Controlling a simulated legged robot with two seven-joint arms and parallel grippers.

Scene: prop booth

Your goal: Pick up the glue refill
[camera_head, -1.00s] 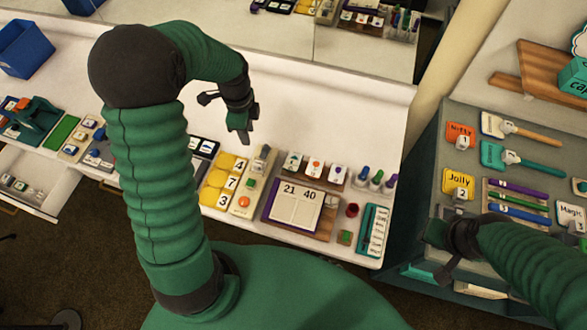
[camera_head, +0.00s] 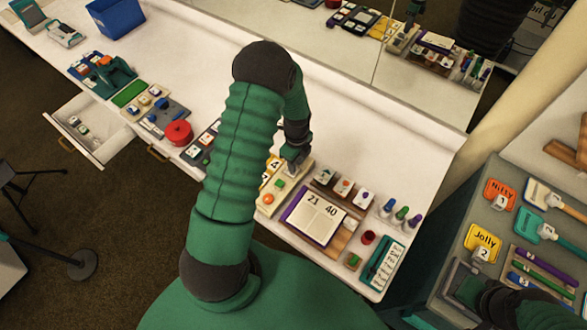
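I cannot tell which object is the glue refill. My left gripper (camera_head: 293,158) is low over the right part of the beige board (camera_head: 270,204), which holds small blocks; its fingers are small and partly hidden, so I cannot tell whether they are open or touch anything. My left arm covers part of the yellow number tiles beside it. An open drawer (camera_head: 101,158) at the left holds a few small pale items.
A red round thing (camera_head: 178,133) and blue bin (camera_head: 115,17) are at left. The white table behind is clear; a mirror backs it.

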